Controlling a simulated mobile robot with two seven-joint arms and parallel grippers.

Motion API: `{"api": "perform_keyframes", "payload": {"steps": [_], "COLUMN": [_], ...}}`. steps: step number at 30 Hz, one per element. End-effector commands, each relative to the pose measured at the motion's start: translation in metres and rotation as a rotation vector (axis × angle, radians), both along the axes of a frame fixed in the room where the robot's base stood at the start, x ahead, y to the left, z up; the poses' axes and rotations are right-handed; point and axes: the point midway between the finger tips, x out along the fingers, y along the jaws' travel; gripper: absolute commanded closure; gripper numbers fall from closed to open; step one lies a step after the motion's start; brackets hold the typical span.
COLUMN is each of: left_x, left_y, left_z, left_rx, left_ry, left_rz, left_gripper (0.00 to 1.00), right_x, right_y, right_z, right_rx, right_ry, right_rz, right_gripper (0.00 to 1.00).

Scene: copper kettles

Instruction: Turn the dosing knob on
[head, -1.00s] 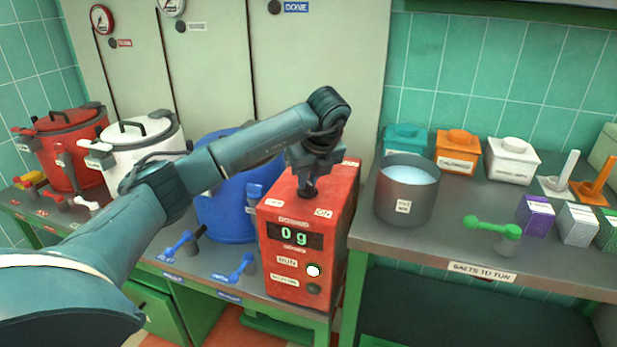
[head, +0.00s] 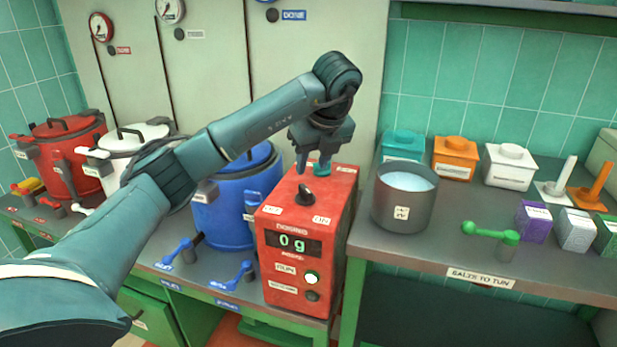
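The red dosing box (head: 340,220) stands at the front edge of the left bench, with a display (head: 293,242) reading "0 g". The black dosing knob (head: 305,194) is on its top, behind a left label (head: 273,210) and a right label (head: 321,219) that seems to read ON. Which label the knob points to is hard to tell. My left gripper (head: 312,168) is just above and behind the knob, its fingers pointing down with a gap between them. It is open, empty and apart from the knob. My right gripper is out of view.
A blue kettle (head: 232,215) stands close left of the box, with white (head: 130,150) and red (head: 65,150) kettles beyond. A grey pot (head: 402,210) stands right of the box on another bench. A green-handled lever (head: 490,232) and several jars are farther right.

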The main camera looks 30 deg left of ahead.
Motion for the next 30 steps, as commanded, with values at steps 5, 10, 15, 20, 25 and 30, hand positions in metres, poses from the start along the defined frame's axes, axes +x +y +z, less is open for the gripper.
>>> {"api": "perform_keyframes", "payload": {"steps": [5,10,15,20,25,30], "left_x": [-0.006,-0.010,-0.011,-0.011,-0.010,-0.010], "left_y": [-0.011,-0.016,-0.018,-0.018,-0.017,-0.017], "left_z": [0.036,0.048,0.050,0.049,0.049,0.049], "left_rx": [0.003,0.002,0.001,0.000,0.000,0.000], "left_ry": [-0.004,-0.001,0.000,0.001,0.001,0.001], "left_rz": [-0.001,0.000,0.001,0.000,0.000,0.000], "left_gripper": [0.64,0.64,0.64,0.64,0.64,0.64], "right_x": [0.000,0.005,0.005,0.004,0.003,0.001], "right_y": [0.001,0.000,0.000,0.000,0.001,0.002], "right_z": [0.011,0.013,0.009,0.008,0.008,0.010], "right_rx": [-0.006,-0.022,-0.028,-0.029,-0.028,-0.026], "right_ry": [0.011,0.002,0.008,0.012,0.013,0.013], "right_rz": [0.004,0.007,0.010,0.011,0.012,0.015], "right_gripper": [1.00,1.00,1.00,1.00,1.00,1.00]}}
